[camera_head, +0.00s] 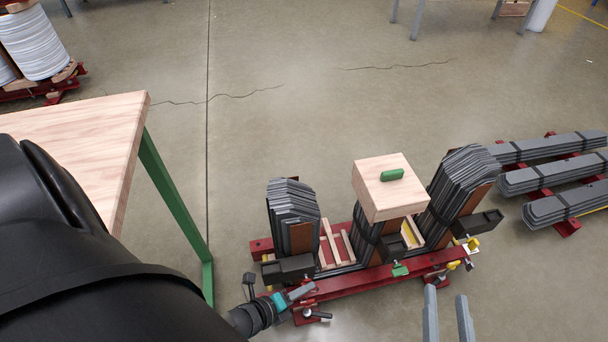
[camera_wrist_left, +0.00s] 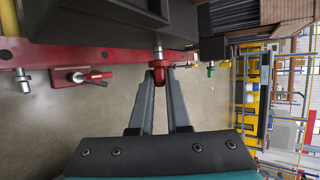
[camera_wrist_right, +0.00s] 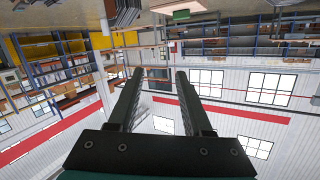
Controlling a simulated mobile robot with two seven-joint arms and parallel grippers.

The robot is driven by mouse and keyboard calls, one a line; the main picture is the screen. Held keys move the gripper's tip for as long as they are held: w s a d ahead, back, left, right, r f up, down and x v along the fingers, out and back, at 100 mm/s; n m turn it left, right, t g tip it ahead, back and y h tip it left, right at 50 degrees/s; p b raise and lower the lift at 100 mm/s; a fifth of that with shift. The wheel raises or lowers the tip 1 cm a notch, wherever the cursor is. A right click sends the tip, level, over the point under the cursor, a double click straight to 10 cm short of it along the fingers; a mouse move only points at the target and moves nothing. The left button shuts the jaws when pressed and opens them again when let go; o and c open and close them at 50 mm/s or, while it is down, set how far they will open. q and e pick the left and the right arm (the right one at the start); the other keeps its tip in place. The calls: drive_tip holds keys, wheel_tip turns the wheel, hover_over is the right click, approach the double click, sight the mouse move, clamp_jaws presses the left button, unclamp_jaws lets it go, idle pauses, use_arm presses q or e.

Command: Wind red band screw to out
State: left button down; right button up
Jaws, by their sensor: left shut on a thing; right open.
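The red band screw (camera_wrist_left: 157,74) shows in the left wrist view as a red knob on a short metal shaft below a dark block. My left gripper (camera_wrist_left: 159,80) is shut on it, one fingertip on each side. In the head view my left gripper (camera_head: 308,288) is at the front left edge of the red stacking frame (camera_head: 350,286), and the knob cannot be made out there. My right gripper (camera_head: 448,310) is open and empty in front of the frame's right part. It also shows empty in the right wrist view (camera_wrist_right: 157,85).
Dark lamination stacks (camera_head: 293,212) stand on the frame, with a wooden block (camera_head: 385,200) on the middle one. A wooden table (camera_head: 95,140) stands left. More laminations (camera_head: 545,180) lie right.

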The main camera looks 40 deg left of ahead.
use_arm(q)
drive_tip(key=shift+f+t, duration=0.1)
drive_tip(key=shift+t, duration=0.2)
use_arm(e)
drive_tip(key=shift+s+a+r+t, duration=0.25)
drive_tip(key=shift+s+r+t, duration=0.15)
drive_tip(key=shift+t, duration=0.1)
use_arm(q)
drive_tip(key=c, duration=0.9)
unclamp_jaws()
use_arm(e)
drive_tip(key=shift+w, duration=0.1)
use_arm(q)
drive_tip(key=shift+s, duration=0.1)
